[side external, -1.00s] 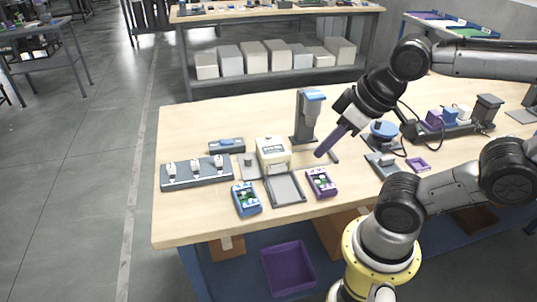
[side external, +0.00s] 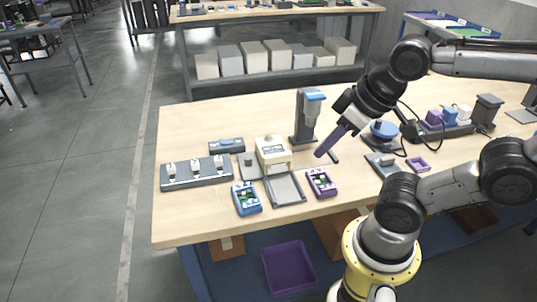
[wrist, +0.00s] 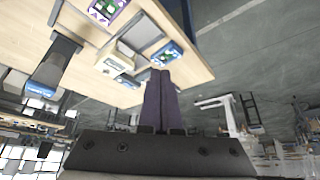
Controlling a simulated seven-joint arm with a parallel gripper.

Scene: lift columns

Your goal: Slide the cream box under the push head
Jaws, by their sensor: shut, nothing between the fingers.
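The cream box (side external: 273,153) stands upright on the table, at the back end of a flat grey-framed tray (side external: 301,199). It also shows in the wrist view (wrist: 117,64). A dark grey column (side external: 299,119) with a blue head (side external: 314,96) stands behind and to the right of the box; I take this head to be the push head. The box is apart from it, not under it. My gripper (side external: 319,154) has long purple fingers, shut and empty, pointing down-left above the table right of the box. The fingers also show in the wrist view (wrist: 159,75).
A blue tray (side external: 246,198) and a purple tray (side external: 321,183) with small parts flank the grey-framed tray. A dark rack (side external: 190,181) with white pieces lies left. A blue-topped round device (side external: 383,131) stands right of my gripper. The table's front left is clear.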

